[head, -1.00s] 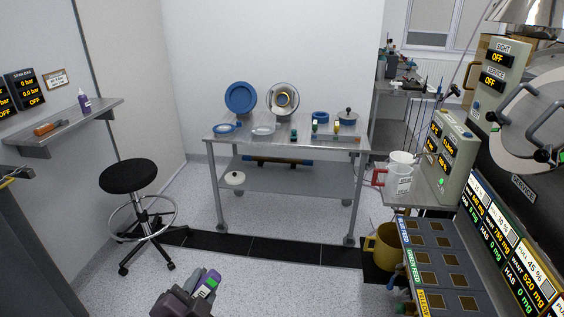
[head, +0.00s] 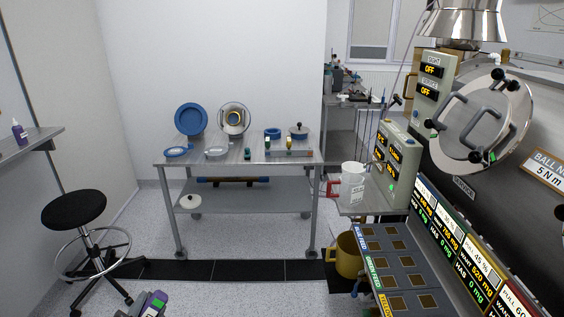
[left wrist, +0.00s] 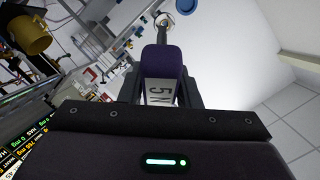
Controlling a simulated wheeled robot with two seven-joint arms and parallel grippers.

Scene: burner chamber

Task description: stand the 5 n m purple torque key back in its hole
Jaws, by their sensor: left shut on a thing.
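The purple torque key (left wrist: 163,60) is in my left gripper (left wrist: 160,90), its purple handle between the two fingers and a white label reading "5 N" facing the left wrist camera. A thin shank extends from the handle's far end. In the head view my left gripper (head: 150,304) is low at the bottom edge, partly cut off, well in front of the steel table. On that table, a low strip (head: 289,154) bears small green and yellow-topped upright pieces; its holes are too small to make out. My right gripper is not in view.
A black stool (head: 74,209) stands left. A white jug (head: 352,182), a yellow mug (head: 348,254) and the feed panel (head: 390,262) are right. The floor before the table is clear.

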